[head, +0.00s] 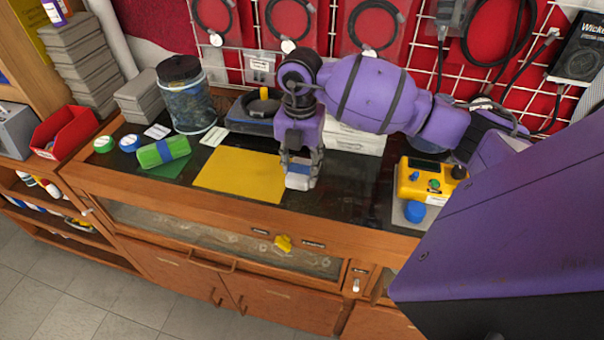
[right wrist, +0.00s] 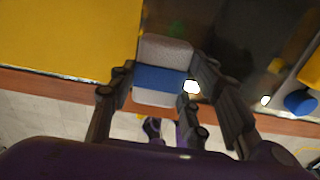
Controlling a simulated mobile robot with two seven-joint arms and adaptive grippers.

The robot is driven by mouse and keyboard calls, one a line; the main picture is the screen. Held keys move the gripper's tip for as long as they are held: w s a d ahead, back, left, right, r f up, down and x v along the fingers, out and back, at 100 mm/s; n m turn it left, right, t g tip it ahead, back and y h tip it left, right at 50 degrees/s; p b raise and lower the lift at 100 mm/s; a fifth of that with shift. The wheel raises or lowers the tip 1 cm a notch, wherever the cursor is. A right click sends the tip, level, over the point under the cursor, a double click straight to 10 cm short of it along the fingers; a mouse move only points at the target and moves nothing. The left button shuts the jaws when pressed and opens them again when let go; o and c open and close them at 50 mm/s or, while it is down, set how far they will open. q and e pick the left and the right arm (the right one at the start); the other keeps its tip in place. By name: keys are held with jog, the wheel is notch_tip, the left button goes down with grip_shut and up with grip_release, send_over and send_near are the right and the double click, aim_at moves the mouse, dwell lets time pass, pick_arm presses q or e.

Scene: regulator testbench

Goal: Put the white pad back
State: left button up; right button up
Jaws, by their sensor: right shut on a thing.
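The white pad (head: 298,182), a pale block with a blue band around it, is between the fingers of my right gripper (head: 300,168). The gripper points down and is shut on it, just right of the yellow mat (head: 240,175) and over the dark bench top. The right wrist view also shows the pad (right wrist: 164,52) between the two fingers, its blue band across the middle. I cannot tell whether the pad touches the bench. A green pad (head: 160,152) with a blue band lies on a green mat (head: 172,170) further left. My left gripper is not in view.
A lidded jar (head: 188,100) and a dark blue case (head: 245,112) stand behind the mats. White boxes (head: 352,138) lie behind my right gripper. A yellow device (head: 422,180) with a blue knob stands at right. The bench's front edge is close to the pad.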

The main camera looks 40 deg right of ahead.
aim_at(302, 167)
jog(key=shift+w+d+f, duration=0.1)
jog(key=shift+d+f, duration=0.15)
jog(key=shift+f, duration=0.1)
jog(key=shift+w+d+f, duration=0.1)
jog(key=shift+f, duration=1.5)
jog(key=shift+f, duration=0.15)
jog(key=o, duration=1.2)
jog(key=shift+r, duration=0.25)
notch_tip(302, 167, up, 12)
jog(key=shift+f, duration=0.1)
